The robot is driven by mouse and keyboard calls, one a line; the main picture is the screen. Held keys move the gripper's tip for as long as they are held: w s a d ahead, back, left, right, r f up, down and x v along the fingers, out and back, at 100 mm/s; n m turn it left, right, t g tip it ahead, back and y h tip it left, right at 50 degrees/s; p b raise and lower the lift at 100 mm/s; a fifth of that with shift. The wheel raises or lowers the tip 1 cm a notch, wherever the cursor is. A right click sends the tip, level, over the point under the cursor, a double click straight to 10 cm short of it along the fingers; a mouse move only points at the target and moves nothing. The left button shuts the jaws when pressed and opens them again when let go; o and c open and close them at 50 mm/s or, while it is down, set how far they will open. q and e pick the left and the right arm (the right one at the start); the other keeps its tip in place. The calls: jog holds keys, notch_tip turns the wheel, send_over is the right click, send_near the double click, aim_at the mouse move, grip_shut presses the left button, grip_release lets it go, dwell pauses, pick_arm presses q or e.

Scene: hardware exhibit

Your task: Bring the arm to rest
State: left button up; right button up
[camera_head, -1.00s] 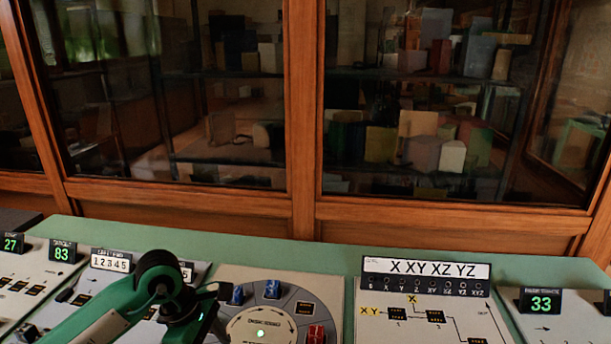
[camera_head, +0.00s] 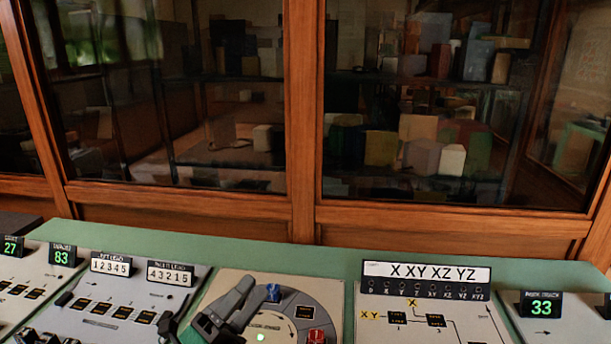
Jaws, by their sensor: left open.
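My left gripper (camera_head: 225,308) shows as dark grey parts at the bottom of the head view. It is over the left part of the round dial panel (camera_head: 303,290) and hides some of it. I see nothing held in it. Whether it touches the panel I cannot tell. The rest of my left arm is mostly below the frame. My right gripper is not in view.
A panel sign reading X XY XZ YZ (camera_head: 427,272) stands to the right. Behind is a wood-framed glass cabinet (camera_head: 303,120) with blocks on shelves.

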pick_arm(q)
jog(key=s+a+f+n+g+y, duration=0.2)
jog(key=a+f+n+y, duration=0.5)
jog(key=f+n+y, duration=0.3)
jog(key=s+a+f+n+g+y, duration=0.1)
jog(key=a+f+n+y, duration=0.65)
jog(key=f+n, duration=0.35)
jog(key=s+f+n+g, duration=0.3)
jog(key=s+f+g, duration=0.3)
jog(key=s, duration=0.4)
jog(key=s+f+n+g, duration=0.3)
jog(key=s+f+g, duration=0.25)
jog(key=s, duration=0.35)
notch_tip(320, 180, down, 30)
jog(key=p, duration=0.3)
jog(key=s+a+f+g+p, duration=0.1)
jog(key=s+a+f+g, duration=0.1)
jog(key=s+f, duration=1.4)
jog(key=s, duration=0.3)
jog(key=shift+s+a+f+h+p, duration=0.15)
jog(key=shift+s+a+h+p, duration=0.15)
jog(key=shift+h+p, duration=0.1)
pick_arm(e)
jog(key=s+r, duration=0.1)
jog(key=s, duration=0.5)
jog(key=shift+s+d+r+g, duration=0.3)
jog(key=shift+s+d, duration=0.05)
